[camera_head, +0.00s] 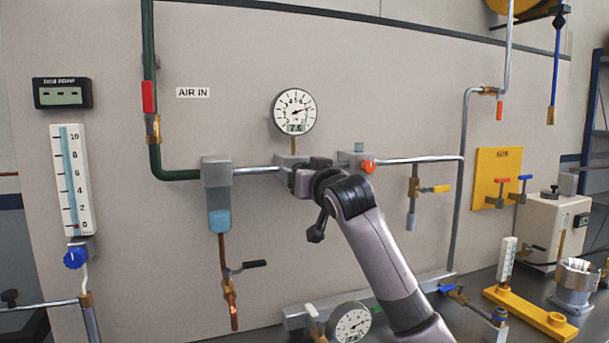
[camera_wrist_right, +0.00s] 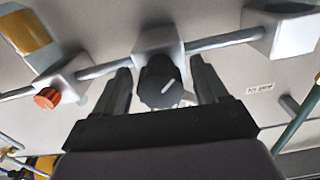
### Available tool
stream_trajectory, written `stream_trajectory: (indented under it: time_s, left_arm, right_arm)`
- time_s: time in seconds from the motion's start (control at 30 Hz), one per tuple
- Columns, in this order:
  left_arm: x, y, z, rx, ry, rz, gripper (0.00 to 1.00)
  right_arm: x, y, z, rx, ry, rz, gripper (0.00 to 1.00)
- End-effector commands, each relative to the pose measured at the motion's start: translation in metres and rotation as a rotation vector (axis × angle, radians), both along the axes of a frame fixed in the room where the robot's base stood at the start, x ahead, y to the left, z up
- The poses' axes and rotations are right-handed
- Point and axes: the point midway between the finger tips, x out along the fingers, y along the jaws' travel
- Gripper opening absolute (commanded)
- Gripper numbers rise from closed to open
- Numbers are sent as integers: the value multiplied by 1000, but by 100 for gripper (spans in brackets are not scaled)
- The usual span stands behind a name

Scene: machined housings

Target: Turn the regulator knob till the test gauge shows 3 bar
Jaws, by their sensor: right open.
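The black regulator knob (camera_wrist_right: 158,84) with a white pointer line shows in the wrist view, in front of the grey regulator block (camera_wrist_right: 158,40). My right gripper (camera_wrist_right: 161,72) is open, one finger on each side of the knob, with small gaps. In the head view my right gripper (camera_head: 297,180) is at the regulator block (camera_head: 293,158) and hides the knob. The upper round gauge (camera_head: 295,111) above the block seems to read 7.6. A second round gauge (camera_head: 350,324) lies low near the bench; its reading is too small to be sure of. My left gripper is not in view.
An orange-red knob (camera_head: 369,167) on a grey block is close to the right of my gripper. A filter with a blue bowl (camera_head: 219,220) hangs to the left. A yellow-handled valve (camera_head: 436,189) is to the right. A flowmeter (camera_head: 73,180) stands far left.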

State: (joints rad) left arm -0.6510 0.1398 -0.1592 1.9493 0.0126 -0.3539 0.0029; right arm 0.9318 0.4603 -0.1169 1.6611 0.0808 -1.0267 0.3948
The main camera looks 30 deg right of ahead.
Motion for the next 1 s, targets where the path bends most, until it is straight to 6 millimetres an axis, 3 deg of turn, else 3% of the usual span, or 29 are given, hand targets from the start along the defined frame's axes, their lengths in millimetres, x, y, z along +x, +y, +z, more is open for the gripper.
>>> stream_trajectory:
  time_s: [0.07, 0.23, 0.67, 1.0]
  left_arm:
    - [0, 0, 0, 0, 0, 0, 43]
    - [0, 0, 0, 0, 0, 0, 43]
    - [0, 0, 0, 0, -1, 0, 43]
    - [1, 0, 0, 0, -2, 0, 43]
  right_arm:
    - [0, 0, 0, 0, 0, 0, 73]
    - [0, 0, 0, 0, 0, 0, 19]
    - [0, 0, -1, -31, 11, -1, 19]
    - [0, -1, -2, -238, 62, -2, 19]
